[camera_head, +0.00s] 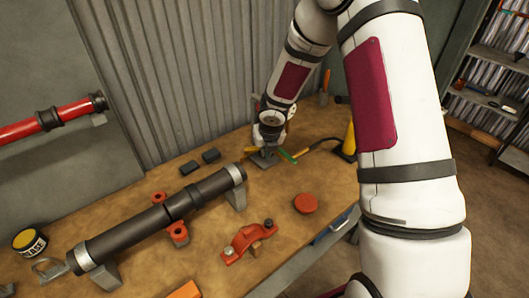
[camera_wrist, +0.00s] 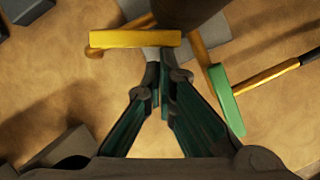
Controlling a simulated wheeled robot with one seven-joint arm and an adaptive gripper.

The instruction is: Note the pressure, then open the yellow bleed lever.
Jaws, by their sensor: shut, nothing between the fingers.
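The yellow lever (camera_wrist: 135,39) lies crosswise at the upper left of the wrist view; in the head view a small part of it (camera_head: 250,150) shows left of my gripper. My gripper (camera_wrist: 160,88) is shut and empty, its fingertips pointing at the lever's right half. Touch or a small gap between them cannot be told. A green lever (camera_wrist: 227,100) stands to the right, also seen in the head view (camera_head: 288,156). A dark round body (camera_wrist: 185,8) shows at the top of the wrist view. No pressure reading is legible.
A black pipe (camera_head: 150,222) on grey supports lies across the bench. A red disc (camera_head: 305,203), an orange-red clamp (camera_head: 248,241) and a grease tin (camera_head: 30,240) lie around it. A yellow cylinder (camera_head: 349,140) stands right of the valve. A corrugated wall (camera_head: 190,70) closes the back.

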